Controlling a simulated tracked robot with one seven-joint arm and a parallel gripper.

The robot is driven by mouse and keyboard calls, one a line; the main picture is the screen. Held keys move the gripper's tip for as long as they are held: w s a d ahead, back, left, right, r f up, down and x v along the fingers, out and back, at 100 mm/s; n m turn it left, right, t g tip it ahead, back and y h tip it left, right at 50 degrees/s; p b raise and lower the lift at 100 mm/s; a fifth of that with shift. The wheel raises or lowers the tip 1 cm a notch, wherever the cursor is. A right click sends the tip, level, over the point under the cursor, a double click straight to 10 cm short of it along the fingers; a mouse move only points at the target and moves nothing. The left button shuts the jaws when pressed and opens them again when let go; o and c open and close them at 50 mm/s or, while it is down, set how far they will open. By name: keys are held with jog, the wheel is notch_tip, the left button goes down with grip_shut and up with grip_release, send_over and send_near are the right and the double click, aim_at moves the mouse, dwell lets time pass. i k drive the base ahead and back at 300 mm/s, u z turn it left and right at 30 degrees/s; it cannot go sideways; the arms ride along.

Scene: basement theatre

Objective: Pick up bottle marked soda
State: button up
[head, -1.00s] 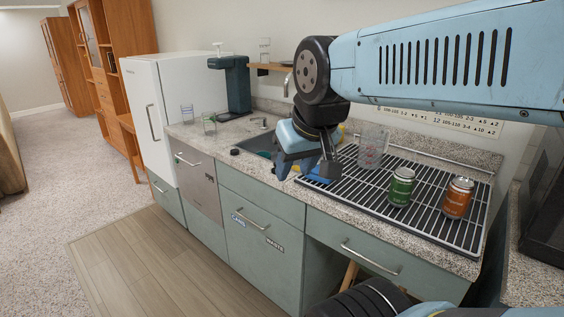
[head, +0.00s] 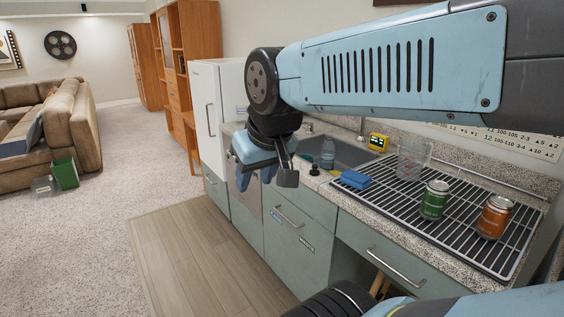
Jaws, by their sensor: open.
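A clear, bluish bottle (head: 328,153) stands upright at the sink, right of my gripper in the picture. Its marking is too small to read, so I cannot tell whether it says soda. My gripper (head: 265,179) is open and empty, pointing down in front of the counter's left part. It hangs apart from the bottle and hides some of the counter behind it.
A green can (head: 434,200) and an orange can (head: 494,217) stand on the drying rack (head: 460,232), with a clear jug (head: 412,160) behind. A blue sponge (head: 355,179) lies by the sink (head: 355,153). Floor (head: 190,230) left of the cabinets is clear.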

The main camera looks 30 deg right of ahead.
aim_at(328, 149)
jog(key=u, duration=1.3)
jog(key=i, duration=1.8)
jog(key=z, duration=3)
jog(key=i, duration=0.7)
jog(key=z, duration=0.15)
